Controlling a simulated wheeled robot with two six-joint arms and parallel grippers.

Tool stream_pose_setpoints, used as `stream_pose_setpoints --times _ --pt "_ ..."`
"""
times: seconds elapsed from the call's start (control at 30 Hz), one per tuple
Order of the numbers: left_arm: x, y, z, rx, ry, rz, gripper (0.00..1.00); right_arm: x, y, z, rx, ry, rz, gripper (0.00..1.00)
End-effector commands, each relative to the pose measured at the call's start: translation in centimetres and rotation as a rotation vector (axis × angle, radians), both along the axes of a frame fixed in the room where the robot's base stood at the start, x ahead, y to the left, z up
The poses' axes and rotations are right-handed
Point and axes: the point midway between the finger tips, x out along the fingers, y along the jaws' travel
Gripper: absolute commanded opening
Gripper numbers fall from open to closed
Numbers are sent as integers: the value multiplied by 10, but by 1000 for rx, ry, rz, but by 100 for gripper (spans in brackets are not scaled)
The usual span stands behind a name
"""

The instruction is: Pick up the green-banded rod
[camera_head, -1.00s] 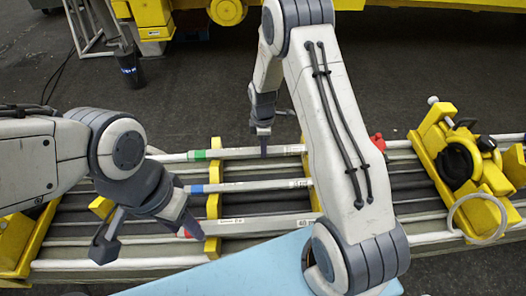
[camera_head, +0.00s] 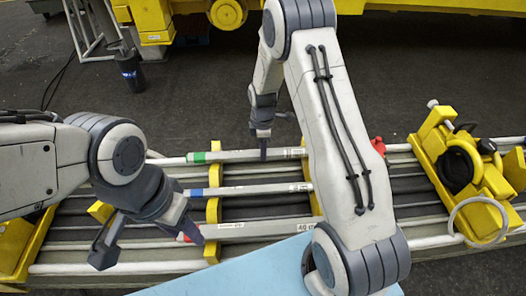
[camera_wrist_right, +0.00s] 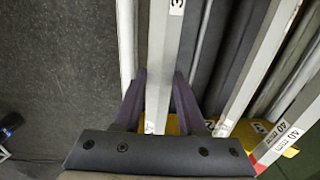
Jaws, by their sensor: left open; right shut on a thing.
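The green-banded rod (camera_head: 228,156) lies level across the yellow rack, the farthest of the three banded rods in the head view. My right gripper (camera_head: 263,152) reaches down onto it, right of the green band. In the right wrist view the dark fingers (camera_wrist_right: 159,108) stand on both sides of a pale rod with a white label, shut on it. The green band is not visible there. My left gripper (camera_head: 148,243) is open and empty over the left part of the rack, near the red-banded rod's left end.
The blue-banded rod (camera_head: 245,189) and red-banded rod (camera_head: 255,228) lie parallel, nearer to me. A yellow clamp unit (camera_head: 440,140) with a black knob stands right. A light-blue panel (camera_head: 235,275) is in front. Dark floor lies behind the rack.

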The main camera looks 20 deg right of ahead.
Motion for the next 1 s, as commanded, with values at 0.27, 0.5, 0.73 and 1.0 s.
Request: stream_pose_setpoints --times 0.27,0.5,0.73,1.0 --pt "0 0 -17 0 0 3 47 2 0 29 -1 -9 0 0" --pt "0 0 -31 0 0 5 47 -28 11 52 0 -6 1 0" --pt "0 0 -45 0 0 4 47 -67 26 77 0 -7 2 0" --pt "0 0 -52 0 0 3 47 -98 37 98 1 -5 1 0"
